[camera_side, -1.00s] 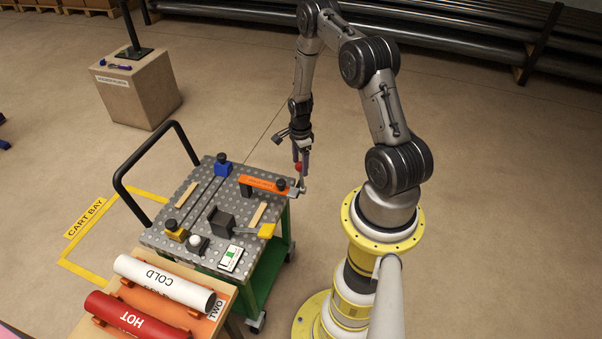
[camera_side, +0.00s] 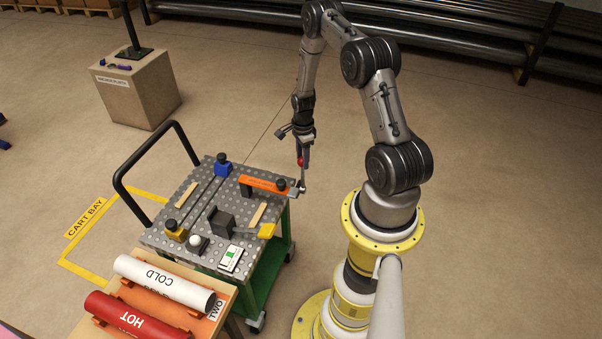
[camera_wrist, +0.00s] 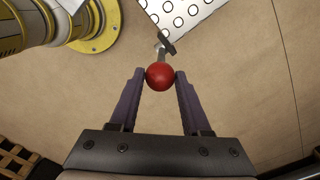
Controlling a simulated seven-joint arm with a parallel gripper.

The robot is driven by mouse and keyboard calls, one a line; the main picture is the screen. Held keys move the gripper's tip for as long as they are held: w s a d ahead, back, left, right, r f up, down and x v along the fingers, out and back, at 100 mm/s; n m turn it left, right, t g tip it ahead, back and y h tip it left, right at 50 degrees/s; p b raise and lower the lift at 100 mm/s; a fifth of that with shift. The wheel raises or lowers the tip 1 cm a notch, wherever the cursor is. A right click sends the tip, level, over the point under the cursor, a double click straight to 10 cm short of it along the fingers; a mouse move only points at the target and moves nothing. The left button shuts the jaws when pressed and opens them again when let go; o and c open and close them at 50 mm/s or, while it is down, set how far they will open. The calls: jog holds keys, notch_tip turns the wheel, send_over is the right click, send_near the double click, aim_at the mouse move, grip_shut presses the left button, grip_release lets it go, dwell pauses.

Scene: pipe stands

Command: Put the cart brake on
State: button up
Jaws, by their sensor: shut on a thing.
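The cart (camera_side: 160,237) stands left of my arm, with a grey perforated top and a green body. A brake lever (camera_side: 302,184) with a red ball knob (camera_side: 300,162) rises at the cart's right corner. In the wrist view the red knob (camera_wrist: 160,77) sits between the two purple-grey fingertips, and the lever (camera_wrist: 162,49) runs from it toward the cart's corner. My gripper (camera_side: 303,160) is shut on the knob; it also shows in the wrist view (camera_wrist: 160,80). The fingers partly hide the knob in the side view.
A table with a white COLD pipe (camera_side: 165,283) and a red HOT pipe (camera_side: 135,316) stands in front. Floor right of the cart is open.

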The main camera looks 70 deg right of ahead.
jog(key=shift+d, duration=1.6)
jog(key=shift+w+r, duration=0.1)
jog(key=shift+d, duration=0.1)
jog(key=shift+d+f, duration=0.35)
jog(key=shift+d, duration=0.5)
jog(key=shift+d+f, duration=0.35)
jog(key=shift+d, duration=0.5)
jog(key=o, duration=0.8)
jog(key=shift+c, duration=0.2)
jog(key=shift+r, duration=0.1)
notch_tip(320, 180, up, 7)
